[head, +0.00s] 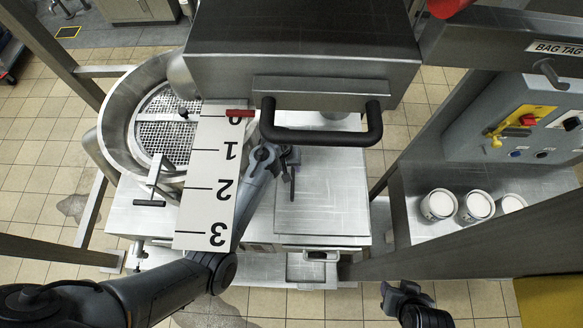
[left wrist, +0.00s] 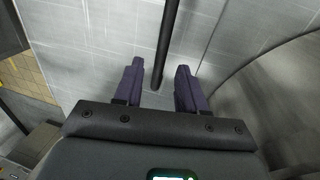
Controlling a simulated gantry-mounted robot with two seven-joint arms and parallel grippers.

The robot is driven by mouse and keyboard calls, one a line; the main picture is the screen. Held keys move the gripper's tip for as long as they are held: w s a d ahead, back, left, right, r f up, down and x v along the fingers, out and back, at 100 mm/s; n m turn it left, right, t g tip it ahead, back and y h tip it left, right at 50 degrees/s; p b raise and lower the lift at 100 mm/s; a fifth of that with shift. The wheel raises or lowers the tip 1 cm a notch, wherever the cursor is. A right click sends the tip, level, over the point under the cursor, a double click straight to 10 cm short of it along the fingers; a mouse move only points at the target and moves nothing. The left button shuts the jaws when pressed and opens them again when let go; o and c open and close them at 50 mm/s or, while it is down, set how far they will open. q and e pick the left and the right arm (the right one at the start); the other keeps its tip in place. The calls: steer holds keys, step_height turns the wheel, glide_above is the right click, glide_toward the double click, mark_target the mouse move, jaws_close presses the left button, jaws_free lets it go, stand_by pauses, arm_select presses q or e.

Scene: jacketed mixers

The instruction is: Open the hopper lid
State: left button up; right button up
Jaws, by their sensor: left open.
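The hopper lid (head: 300,65) appears to be the large brushed-steel piece at the top of the head view. A black U-shaped handle (head: 320,136) is on its front edge. My left gripper (head: 291,160) is just below the left part of this handle. In the left wrist view its two fingers (left wrist: 157,88) are apart, and the end of a dark bar (left wrist: 165,45) shows between them. I cannot tell whether they touch the bar. My right gripper (head: 392,295) is low in the head view, away from the machine; its fingers are too dark to read.
A white numbered scale (head: 208,185) stands left of my left gripper, with a red pointer (head: 240,113) near its 0. A round mesh-covered vessel (head: 160,125) is at left. Several white-topped cups (head: 440,205) and a control panel (head: 530,120) are at right.

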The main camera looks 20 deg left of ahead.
arm_select(q)
steer(key=shift+w+d+f, duration=0.1)
steer(key=shift+d+f, duration=0.05)
steer(key=shift+f, duration=0.9)
jaws_close()
